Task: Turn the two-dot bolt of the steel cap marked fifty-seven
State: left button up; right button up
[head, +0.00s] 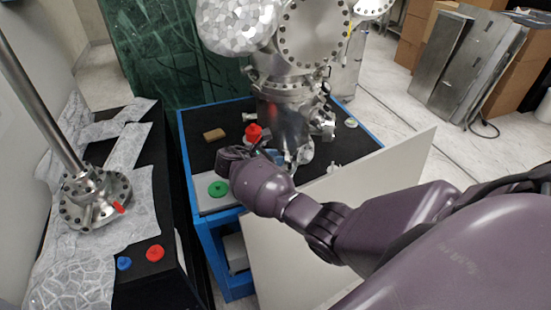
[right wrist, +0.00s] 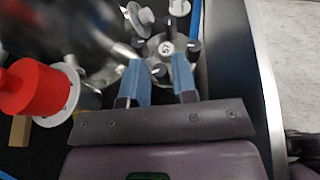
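The steel cap marked 57 (right wrist: 166,47) is on the chamber's lower side in the right wrist view, just beyond my fingertips. Several small bolts (right wrist: 159,69) sit around its rim; their dot marks are too small to tell apart. My right gripper (right wrist: 160,72) has its two blue fingers apart with a gap between them, pointing at the cap's near edge. Nothing shows held, and I cannot tell whether a finger touches a bolt. In the head view my right arm reaches in from the right and largely hides the gripper and cap. My left gripper is not in view.
The steel chamber (head: 283,122) stands on a blue-framed table (head: 187,150). A red knob-shaped part (right wrist: 32,88) is left of my fingers. A green disc (head: 218,188) lies on a grey plate at the table's front. A pale panel (head: 330,235) stands beside the table below my arm.

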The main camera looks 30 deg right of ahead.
jog(key=shift+d+f, duration=0.1)
jog(key=shift+d, duration=0.15)
grip_shut()
jog(key=shift+m+g, duration=0.3)
jog(key=shift+w+d+m+g+y+b, duration=0.1)
jog(key=shift+m+g+y+b, duration=0.55)
jog(key=shift+m+g+b, duration=0.65)
jog(key=shift+w+a+m+g+y+b, duration=0.15)
jog(key=shift+m+g+y+b, duration=0.65)
jog(key=shift+m+g, duration=0.85)
jog(key=shift+w+d+m+g+y+b, duration=0.15)
jog(key=shift+m+g+y+b, duration=0.4)
jog(key=shift+m+g+b, duration=0.75)
jog(key=shift+g, duration=0.25)
